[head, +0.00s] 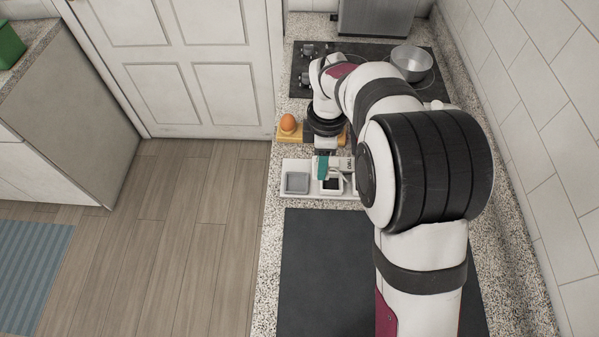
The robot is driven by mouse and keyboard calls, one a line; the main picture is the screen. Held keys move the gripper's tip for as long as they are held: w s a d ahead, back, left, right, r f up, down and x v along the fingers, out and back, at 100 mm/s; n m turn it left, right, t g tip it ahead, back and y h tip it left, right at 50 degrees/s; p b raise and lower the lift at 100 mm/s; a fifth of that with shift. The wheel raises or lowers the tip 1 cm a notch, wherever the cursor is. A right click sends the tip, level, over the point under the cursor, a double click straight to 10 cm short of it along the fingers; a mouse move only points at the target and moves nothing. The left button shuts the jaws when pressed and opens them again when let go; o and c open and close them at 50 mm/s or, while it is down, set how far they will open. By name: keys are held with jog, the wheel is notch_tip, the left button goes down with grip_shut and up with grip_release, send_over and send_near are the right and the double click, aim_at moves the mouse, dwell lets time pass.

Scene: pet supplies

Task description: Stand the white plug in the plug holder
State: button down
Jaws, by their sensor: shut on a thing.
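My gripper (331,168) points down over the pale tray-like holder (308,195) on the counter. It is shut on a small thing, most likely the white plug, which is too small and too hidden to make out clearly. A teal piece (322,167) shows at the gripper's lower end; I cannot tell whether it belongs to the gripper. Below it is a white-rimmed square with a dark inside (331,185). A grey square part (297,182) sits at the holder's left end. My arm hides the holder's right end. I cannot tell whether the held thing touches the holder.
A dark hob (303,82) with a metal pot (411,62) lies farther back. A dark mat (325,270) covers the near counter. A tiled wall (540,110) bounds the right side.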

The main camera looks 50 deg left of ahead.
jog(key=s+a+f, duration=0.1)
jog(key=a+f, duration=0.1)
jog(key=a, duration=0.1)
jog(key=s+a+f, duration=0.1)
jog(key=a, duration=0.1)
jog(key=shift+s+f, duration=0.2)
jog(key=shift+s, duration=0.15)
notch_tip(320, 180, down, 4)
jog(key=shift+f, duration=0.1)
jog(key=shift+f, duration=0.1)
jog(key=shift+c, duration=2.1)
grip_release()
